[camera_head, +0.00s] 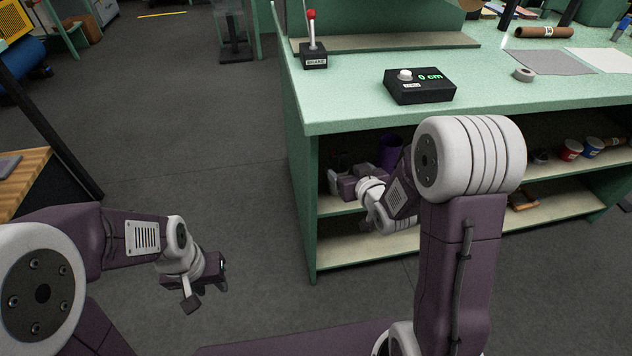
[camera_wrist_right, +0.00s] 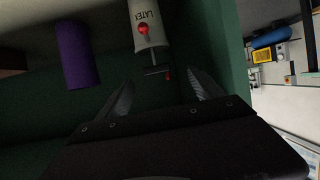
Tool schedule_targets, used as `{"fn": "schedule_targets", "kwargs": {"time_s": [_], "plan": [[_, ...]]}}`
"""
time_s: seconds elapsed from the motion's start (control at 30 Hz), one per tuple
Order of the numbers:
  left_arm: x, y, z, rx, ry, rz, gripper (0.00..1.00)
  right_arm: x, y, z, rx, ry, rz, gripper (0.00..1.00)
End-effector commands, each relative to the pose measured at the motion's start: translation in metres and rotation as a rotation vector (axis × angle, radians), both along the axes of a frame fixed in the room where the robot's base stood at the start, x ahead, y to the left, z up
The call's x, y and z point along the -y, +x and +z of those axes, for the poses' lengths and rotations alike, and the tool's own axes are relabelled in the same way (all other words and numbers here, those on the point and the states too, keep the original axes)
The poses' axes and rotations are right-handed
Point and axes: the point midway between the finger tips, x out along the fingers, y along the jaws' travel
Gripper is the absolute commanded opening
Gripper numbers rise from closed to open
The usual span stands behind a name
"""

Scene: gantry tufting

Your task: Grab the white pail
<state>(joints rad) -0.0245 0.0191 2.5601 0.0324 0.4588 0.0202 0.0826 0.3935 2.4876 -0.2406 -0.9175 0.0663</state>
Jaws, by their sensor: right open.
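A white container marked LATEX (camera_wrist_right: 152,30), with a small red round part on it, shows at the top of the right wrist view; it looks like the white pail. My right gripper (camera_wrist_right: 162,82) is open and empty, with its two fingers spread below the pail in that view and apart from it. In the head view my right gripper (camera_head: 346,182) reaches into the upper shelf opening under the green bench, and I cannot clearly make out the pail there. My left gripper (camera_head: 212,280) hangs over the floor at the left; its jaws are too small to judge.
A purple cylinder (camera_wrist_right: 76,55) stands beside the pail; it also shows in the head view (camera_head: 391,152). A green side panel (camera_wrist_right: 222,45) is close to the gripper. The bench (camera_head: 350,115) carries a brake lever (camera_head: 313,45) and a black box (camera_head: 419,88).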

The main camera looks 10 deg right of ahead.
Motion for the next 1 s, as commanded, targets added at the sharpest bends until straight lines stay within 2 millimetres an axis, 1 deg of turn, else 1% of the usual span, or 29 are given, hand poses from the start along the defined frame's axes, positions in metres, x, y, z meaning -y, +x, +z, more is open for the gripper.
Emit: {"fn": "schedule_targets", "kwargs": {"time_s": [0.03, 0.17, 0.23, 0.3, 0.4, 0.53, 0.6, 0.73, 0.83, 0.9, 1.0], "plan": [[0.000, 0.000, -0.003, 0.000, 0.000, 0.000, 0.36, 0.000, 0.001, -0.003, 0.005, 0.001, 0.000, 0.76], [0.000, 0.000, -0.003, 0.000, 0.000, 0.000, 0.36, 0.000, 0.002, -0.002, 0.009, 0.002, 0.002, 0.76], [0.000, 0.000, -0.007, 0.000, 0.000, 0.000, 0.36, -0.001, 0.009, -0.007, 0.009, 0.002, 0.002, 0.76], [0.000, 0.000, -0.012, 0.000, 0.000, 0.000, 0.36, -0.002, 0.020, -0.012, 0.009, 0.001, 0.002, 0.76], [0.000, 0.000, -0.016, 0.000, 0.000, 0.000, 0.36, -0.003, 0.032, -0.016, 0.009, 0.001, 0.002, 0.76], [0.000, 0.000, -0.016, 0.000, 0.000, 0.000, 0.36, -0.004, 0.037, -0.017, 0.007, 0.000, 0.001, 0.76], [0.000, 0.000, -0.020, 0.000, 0.000, 0.000, 0.36, -0.003, 0.041, -0.020, 0.007, 0.001, 0.001, 0.76], [0.000, 0.000, -0.034, 0.000, 0.000, 0.000, 0.36, 0.001, 0.064, -0.032, 0.009, 0.001, 0.001, 0.76], [0.000, 0.000, -0.038, 0.000, 0.000, 0.000, 0.36, -0.001, 0.078, -0.036, 0.007, 0.001, 0.003, 0.76], [0.000, 0.000, -0.039, 0.000, 0.000, 0.000, 0.36, -0.002, 0.083, -0.037, 0.007, 0.002, 0.003, 0.76], [0.000, 0.000, -0.038, 0.000, 0.000, 0.000, 0.36, -0.003, 0.085, -0.036, 0.006, 0.002, 0.002, 0.76]]}}
